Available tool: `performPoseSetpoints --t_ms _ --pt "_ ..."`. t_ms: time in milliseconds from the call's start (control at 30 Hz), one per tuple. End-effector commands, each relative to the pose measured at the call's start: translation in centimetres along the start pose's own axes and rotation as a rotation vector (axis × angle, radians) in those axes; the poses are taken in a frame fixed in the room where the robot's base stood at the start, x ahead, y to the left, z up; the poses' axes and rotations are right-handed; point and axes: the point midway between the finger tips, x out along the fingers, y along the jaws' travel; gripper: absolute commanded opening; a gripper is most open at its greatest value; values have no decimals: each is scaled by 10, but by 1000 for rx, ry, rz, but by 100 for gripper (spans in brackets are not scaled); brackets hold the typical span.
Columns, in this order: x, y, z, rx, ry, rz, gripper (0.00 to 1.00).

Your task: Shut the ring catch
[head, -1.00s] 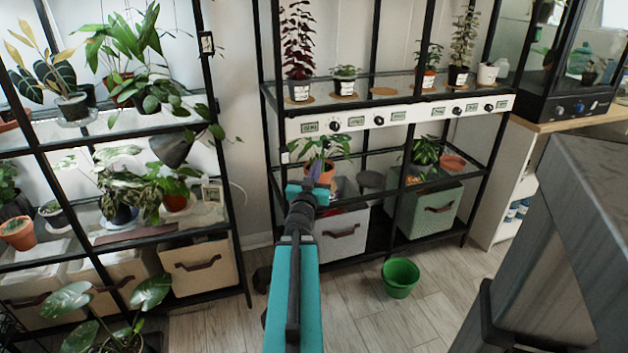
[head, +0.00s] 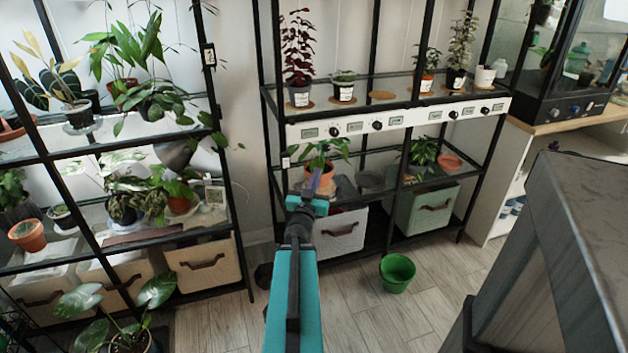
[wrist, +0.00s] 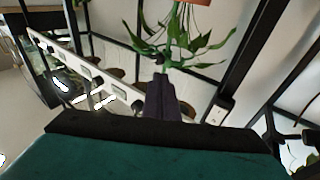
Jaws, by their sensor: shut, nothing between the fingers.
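I cannot make out a ring catch for certain in either view. My gripper (head: 314,181) is shut and empty, in front of the middle rack's lower glass shelf. In the head view its fingers overlap a leafy plant (head: 322,152) in an orange pot, which they partly hide. In the wrist view, which looks upside down, the dark shut fingers (wrist: 163,98) point toward the same plant (wrist: 180,50). I cannot tell whether they touch it. A small pale fitting (wrist: 219,111) sits on the rack post beside the fingers; it also shows in the head view (head: 285,162).
A white panel with knobs (head: 400,118) runs along the upper shelf edge. Fabric bins, grey (head: 340,236) and green (head: 428,213), stand below. A green bucket (head: 397,272) is on the floor. A large dark grey body (head: 560,260) fills the right foreground. A plant rack (head: 120,235) stands left.

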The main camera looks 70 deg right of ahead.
Motion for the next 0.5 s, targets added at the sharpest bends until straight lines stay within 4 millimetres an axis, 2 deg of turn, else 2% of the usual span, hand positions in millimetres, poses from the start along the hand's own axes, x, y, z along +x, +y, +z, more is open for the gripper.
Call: performPoseSetpoints --t_ms 500 --pt "-9 -1 -4 1 0 -6 0"
